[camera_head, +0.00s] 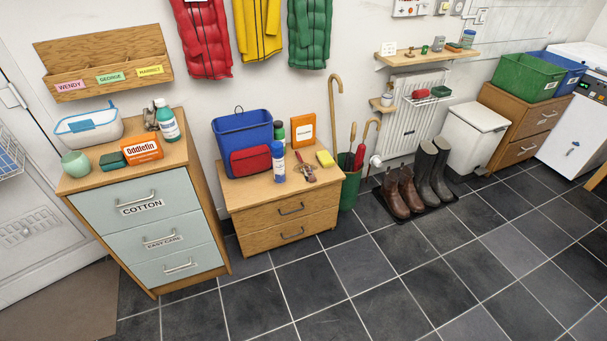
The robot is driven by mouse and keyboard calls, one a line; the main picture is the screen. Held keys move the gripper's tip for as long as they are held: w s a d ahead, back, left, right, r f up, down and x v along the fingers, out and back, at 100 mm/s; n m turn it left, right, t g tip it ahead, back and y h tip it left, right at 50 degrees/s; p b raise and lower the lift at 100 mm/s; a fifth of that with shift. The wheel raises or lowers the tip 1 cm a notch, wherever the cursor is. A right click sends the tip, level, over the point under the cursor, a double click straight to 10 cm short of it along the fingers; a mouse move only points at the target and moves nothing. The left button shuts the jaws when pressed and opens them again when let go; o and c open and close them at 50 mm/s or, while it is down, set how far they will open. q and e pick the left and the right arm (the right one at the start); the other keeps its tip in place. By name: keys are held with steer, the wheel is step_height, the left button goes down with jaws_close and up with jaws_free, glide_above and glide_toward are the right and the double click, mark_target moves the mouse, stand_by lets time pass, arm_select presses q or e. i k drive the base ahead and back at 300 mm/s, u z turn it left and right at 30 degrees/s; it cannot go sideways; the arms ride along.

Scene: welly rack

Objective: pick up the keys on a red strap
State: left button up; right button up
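A small reddish strap-like item with a metallic part (306,171) lies on top of the low wooden cabinet (249,192). It looks like the keys on a red strap, but it is too small to be sure. It lies right of a blue bottle with a white label (278,163) and left of a yellow block (325,159). Neither of my grippers is in view.
A blue bin (242,130), a red pouch (250,160) and an orange-framed card (303,130) crowd the cabinet top. A green umbrella stand (349,188) is close on its right. A taller chest (152,190) stands left. The dark tiled floor (370,270) in front is clear.

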mark_target(306, 169)
steer(key=k, duration=0.55)
steer(key=u, duration=0.5)
steer(key=i, duration=1.8)
steer(key=z, duration=0.5)
